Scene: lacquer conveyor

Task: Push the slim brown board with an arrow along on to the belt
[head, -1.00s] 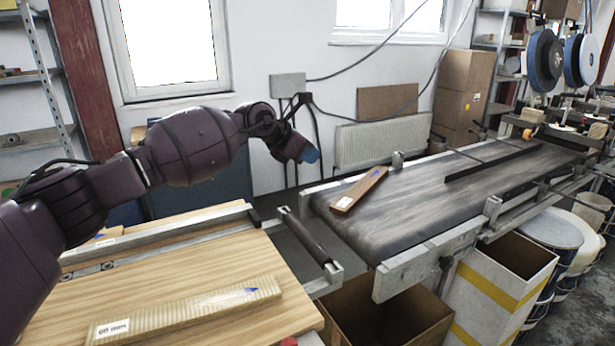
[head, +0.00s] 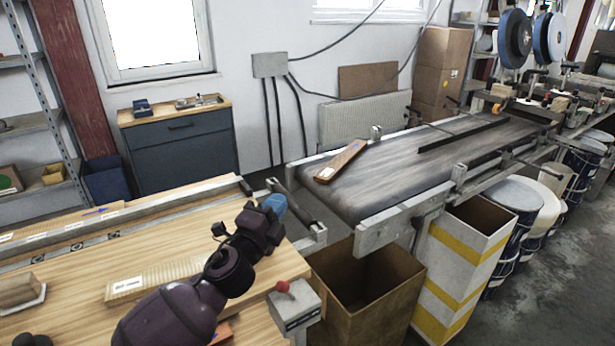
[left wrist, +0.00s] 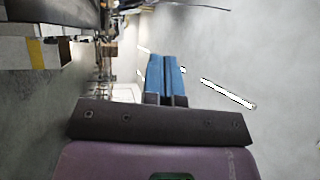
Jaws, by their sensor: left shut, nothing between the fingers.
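The slim brown board (head: 341,161) lies flat on the near left end of the dark conveyor belt (head: 430,165). It has a white label at its near end and a small blue mark near its far end. My left gripper (head: 276,204) is over the right edge of the wooden table, apart from the board and to its lower left. Its blue fingers (left wrist: 166,80) are shut together with nothing between them. My right gripper is in neither view.
A pale labelled board (head: 150,280) lies on the wooden table (head: 90,262), partly hidden by my arm. A grey box with a red button (head: 295,303) sits at the table's corner. A gap with a roller separates table and belt. An open cardboard box (head: 365,285) stands below.

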